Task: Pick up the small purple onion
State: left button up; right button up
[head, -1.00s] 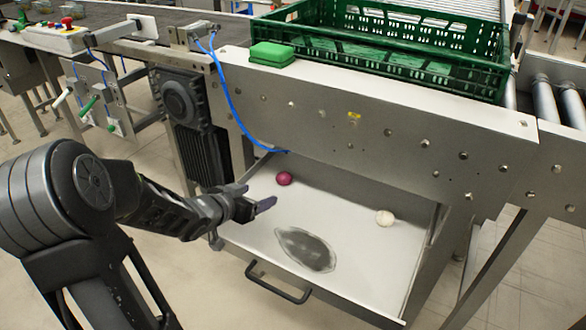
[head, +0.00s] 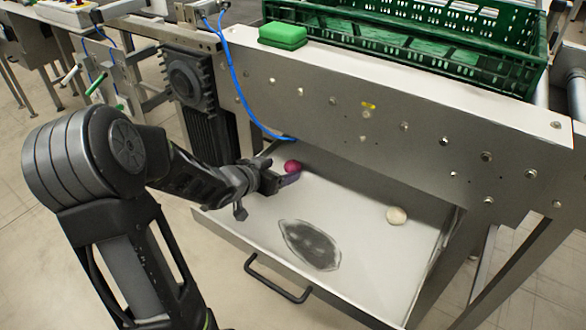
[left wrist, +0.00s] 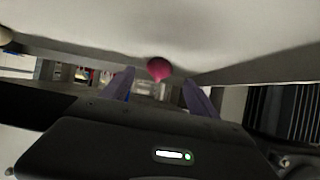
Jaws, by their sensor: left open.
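The small purple onion (head: 292,166) lies in the open drawer, near its back left. My left gripper (head: 284,176) is over the left part of the drawer, right beside the onion in the head view. In the left wrist view the onion (left wrist: 159,69) shows between and just beyond the two purple fingertips (left wrist: 158,78). The fingers are apart with nothing held between them. I cannot tell whether either finger touches the onion. My right gripper is not in view.
A metal conveyor side panel (head: 400,125) stands above the drawer's back. A green crate (head: 400,45) and a green block (head: 283,35) rest on top.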

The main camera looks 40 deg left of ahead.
aim_at(289, 166)
pick_arm(q)
jog(key=shift+w, duration=0.1)
jog(key=shift+f, duration=0.1)
jog(key=b+x, duration=0.2)
jog(key=x, duration=0.2)
jog(key=shift+f, duration=0.2)
jog(key=shift+w+f+b, duration=0.1)
jog(key=shift+w+b, duration=0.2)
jog(key=shift+w, duration=0.25)
jog(key=c, duration=1.5)
jog(key=shift+o, duration=0.2)
